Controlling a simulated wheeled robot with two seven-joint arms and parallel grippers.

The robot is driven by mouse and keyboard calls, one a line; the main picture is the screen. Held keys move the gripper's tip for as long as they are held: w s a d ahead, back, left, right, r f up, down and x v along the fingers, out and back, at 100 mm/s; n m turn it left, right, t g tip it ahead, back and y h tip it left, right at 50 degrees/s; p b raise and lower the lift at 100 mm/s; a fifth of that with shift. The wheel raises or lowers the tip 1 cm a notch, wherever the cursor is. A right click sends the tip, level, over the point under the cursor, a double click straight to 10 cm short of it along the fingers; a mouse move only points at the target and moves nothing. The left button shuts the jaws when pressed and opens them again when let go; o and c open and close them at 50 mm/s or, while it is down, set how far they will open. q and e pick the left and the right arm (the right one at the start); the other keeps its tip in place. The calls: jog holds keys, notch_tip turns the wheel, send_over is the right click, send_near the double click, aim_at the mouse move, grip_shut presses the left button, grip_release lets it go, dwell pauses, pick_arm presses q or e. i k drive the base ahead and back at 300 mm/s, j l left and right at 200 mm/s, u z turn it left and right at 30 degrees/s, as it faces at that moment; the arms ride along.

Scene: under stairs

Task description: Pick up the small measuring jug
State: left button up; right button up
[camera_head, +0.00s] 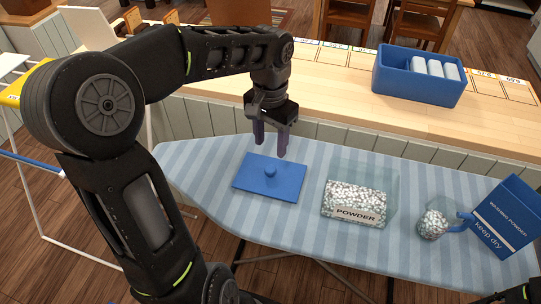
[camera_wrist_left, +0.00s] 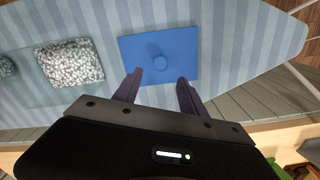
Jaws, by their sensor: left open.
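The small measuring jug (camera_head: 433,222) stands on the striped ironing board at the right. It is clear, holds pale speckled granules and has a blue handle on its right side. In the left wrist view, part of what looks like the jug (camera_wrist_left: 7,68) shows at the left edge. My left gripper (camera_head: 270,150) is open and empty, above the far edge of a flat blue lid with a round knob (camera_head: 270,174), well to the left of the jug. Its two fingers also show in the left wrist view (camera_wrist_left: 158,79). My right gripper is not in view.
Behind the ironing board (camera_head: 215,155), a wooden counter (camera_head: 330,95) holds a blue bin (camera_head: 410,88) with white items.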

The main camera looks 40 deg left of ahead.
aim_at(441, 215)
jog(key=k, duration=1)
